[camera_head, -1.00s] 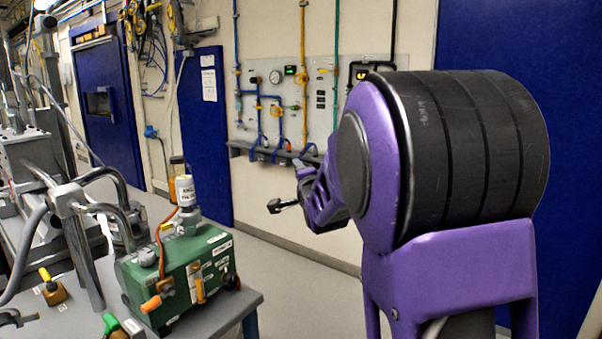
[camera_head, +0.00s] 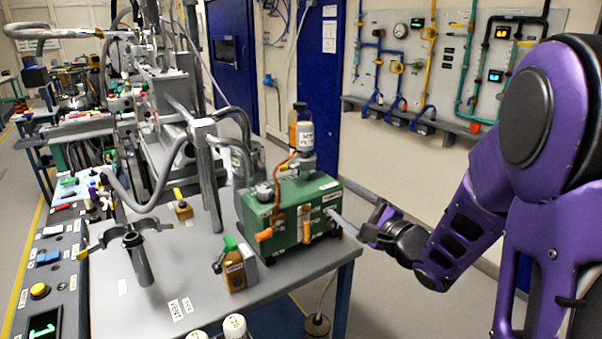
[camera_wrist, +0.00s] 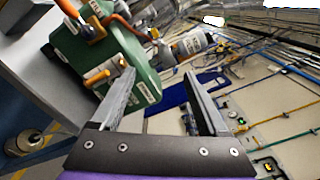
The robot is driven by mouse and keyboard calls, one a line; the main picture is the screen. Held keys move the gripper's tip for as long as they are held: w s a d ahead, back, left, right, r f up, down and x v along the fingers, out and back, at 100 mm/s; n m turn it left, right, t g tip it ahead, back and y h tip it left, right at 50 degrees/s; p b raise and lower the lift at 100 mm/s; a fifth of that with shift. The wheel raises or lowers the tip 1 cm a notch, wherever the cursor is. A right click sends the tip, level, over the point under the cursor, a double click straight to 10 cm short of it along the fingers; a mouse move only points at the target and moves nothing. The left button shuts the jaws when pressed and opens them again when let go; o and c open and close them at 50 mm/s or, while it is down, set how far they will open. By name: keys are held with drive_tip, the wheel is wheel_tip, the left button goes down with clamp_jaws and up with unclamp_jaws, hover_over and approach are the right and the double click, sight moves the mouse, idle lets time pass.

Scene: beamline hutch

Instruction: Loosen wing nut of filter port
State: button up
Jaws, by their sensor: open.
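A green pump box (camera_head: 290,203) with orange and silver fittings stands on a grey bench, in the head view's middle. A labelled white filter bottle (camera_head: 305,137) rises from its top; it also shows in the wrist view (camera_wrist: 189,44). I cannot make out which small fitting is the wing nut. An orange-handled fitting (camera_head: 264,235) sits at the box's front. My gripper (camera_head: 350,207) is open, just right of the box. In the wrist view its two fingers (camera_wrist: 160,78) are spread with nothing held; the left finger overlaps the green box (camera_wrist: 108,60), contact unclear.
Grey hoses arch behind. A wall panel with pipes (camera_head: 450,65) is at the back right. Floor right of the bench is clear.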

sight(294, 168)
drive_tip(key=x, duration=1.7)
drive_tip(key=shift+a+b, duration=0.25)
drive_tip(key=shift+b, duration=0.05)
drive_tip(key=shift+w, duration=0.1)
clamp_jaws()
